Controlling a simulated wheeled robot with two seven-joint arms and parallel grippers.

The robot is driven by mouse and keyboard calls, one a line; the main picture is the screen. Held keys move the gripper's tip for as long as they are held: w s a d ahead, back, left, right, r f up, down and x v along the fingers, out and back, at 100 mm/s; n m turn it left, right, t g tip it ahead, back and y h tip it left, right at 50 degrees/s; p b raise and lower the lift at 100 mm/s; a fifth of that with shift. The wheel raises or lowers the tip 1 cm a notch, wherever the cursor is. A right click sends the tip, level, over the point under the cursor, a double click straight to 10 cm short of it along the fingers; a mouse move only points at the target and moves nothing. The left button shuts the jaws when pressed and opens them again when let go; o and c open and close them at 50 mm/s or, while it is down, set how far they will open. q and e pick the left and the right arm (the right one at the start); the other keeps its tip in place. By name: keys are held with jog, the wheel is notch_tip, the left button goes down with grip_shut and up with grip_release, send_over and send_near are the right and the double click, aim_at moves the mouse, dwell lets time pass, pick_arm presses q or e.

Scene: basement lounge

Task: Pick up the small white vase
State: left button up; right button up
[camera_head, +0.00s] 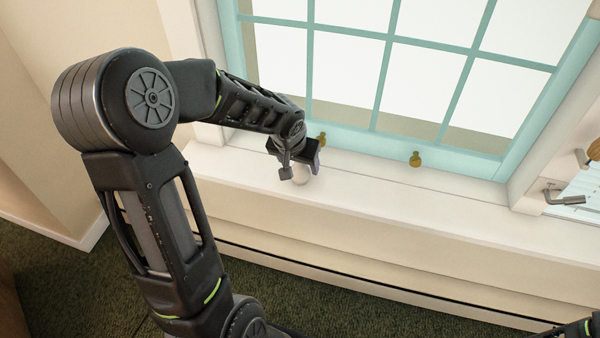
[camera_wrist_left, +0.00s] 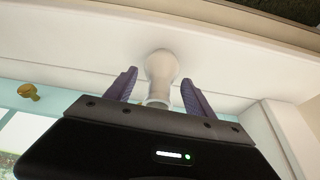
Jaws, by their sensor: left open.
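The small white vase (camera_wrist_left: 161,72) stands on the white window sill. In the left wrist view it is between the two purple fingers of my left gripper (camera_wrist_left: 156,88), with a gap visible on each side. The gripper is open, and its body hides the near end of the vase. In the head view my left gripper (camera_head: 300,172) is over the sill at the window, and only a pale part of the vase (camera_head: 301,175) shows beside the fingers. My right gripper is not in view.
The white sill (camera_head: 400,200) is clear to the right of the gripper. The teal-framed window (camera_head: 380,80) with brass knobs (camera_head: 415,159) rises behind it. A metal handle (camera_head: 552,195) is at the far right. Dark green carpet (camera_head: 60,270) lies below.

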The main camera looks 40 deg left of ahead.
pick_arm(q)
jog(key=shift+w+f, duration=0.2)
jog(key=shift+f, duration=0.2)
jog(key=shift+c, duration=0.4)
jog(key=c, duration=1.1)
